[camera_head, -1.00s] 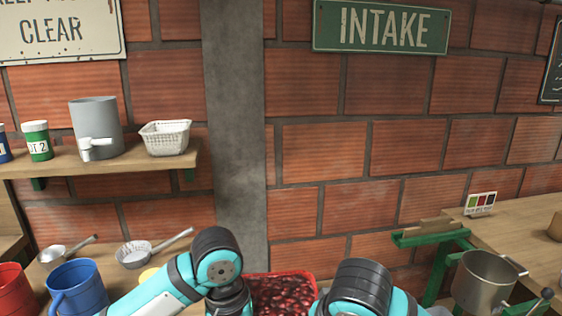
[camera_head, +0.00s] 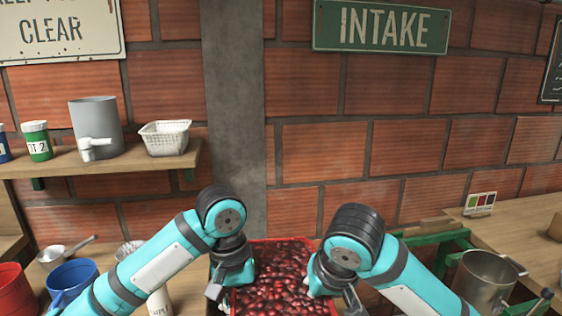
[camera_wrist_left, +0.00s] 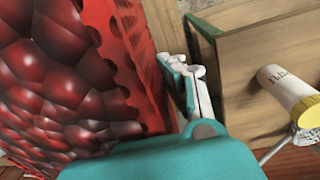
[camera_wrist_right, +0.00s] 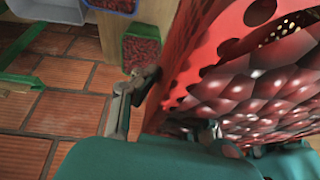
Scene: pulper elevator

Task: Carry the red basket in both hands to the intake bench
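The red basket (camera_head: 280,241), full of dark red cherries, is low in the middle of the head view, between my two grippers. My left gripper (camera_head: 226,291) is at its left wall, and one finger shows outside that wall in the left wrist view (camera_wrist_left: 195,85). My right gripper (camera_head: 336,294) is at its right wall, with one finger outside in the right wrist view (camera_wrist_right: 132,98). Both appear shut on the walls; the inner fingers are mostly hidden. The INTAKE sign (camera_head: 381,27) hangs on the brick wall. A wooden bench (camera_head: 512,232) stands at right.
A metal pot (camera_head: 484,280) stands by the right bench, near a green frame (camera_head: 432,238). At left are a blue jug (camera_head: 72,284), a red jug (camera_head: 14,290) and a white bottle (camera_head: 160,302). A green crate (camera_wrist_right: 141,52) sits low beside the basket.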

